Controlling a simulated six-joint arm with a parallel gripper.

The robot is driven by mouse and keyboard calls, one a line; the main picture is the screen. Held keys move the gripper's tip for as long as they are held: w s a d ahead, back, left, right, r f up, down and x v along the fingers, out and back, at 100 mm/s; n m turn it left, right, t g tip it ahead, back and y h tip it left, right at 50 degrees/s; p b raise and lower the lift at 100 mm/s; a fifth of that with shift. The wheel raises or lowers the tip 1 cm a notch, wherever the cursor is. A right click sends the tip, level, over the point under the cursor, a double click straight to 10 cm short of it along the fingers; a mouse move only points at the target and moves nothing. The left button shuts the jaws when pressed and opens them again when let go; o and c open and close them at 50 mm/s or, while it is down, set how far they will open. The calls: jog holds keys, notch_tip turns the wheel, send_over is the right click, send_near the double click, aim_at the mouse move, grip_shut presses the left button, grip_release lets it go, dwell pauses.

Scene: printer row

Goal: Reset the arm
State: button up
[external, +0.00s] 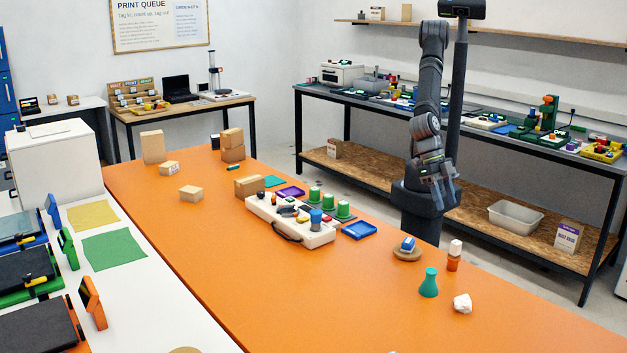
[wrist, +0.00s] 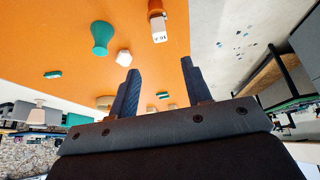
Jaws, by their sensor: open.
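My arm stands at the right edge of the orange table (external: 400,306), folded upright beside its base. My gripper (external: 443,190) hangs close to the base, beyond the table edge. In the wrist view my gripper (wrist: 160,82) shows two dark fingers spread apart with nothing between them. No object touches the fingers in either view.
A white caddy (external: 290,220) stands mid-table.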

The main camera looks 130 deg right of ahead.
aim_at(457, 241)
jog(key=x, duration=1.2)
jog(key=shift+f, duration=0.1)
jog(key=shift+r, duration=1)
jog(key=shift+f, duration=0.1)
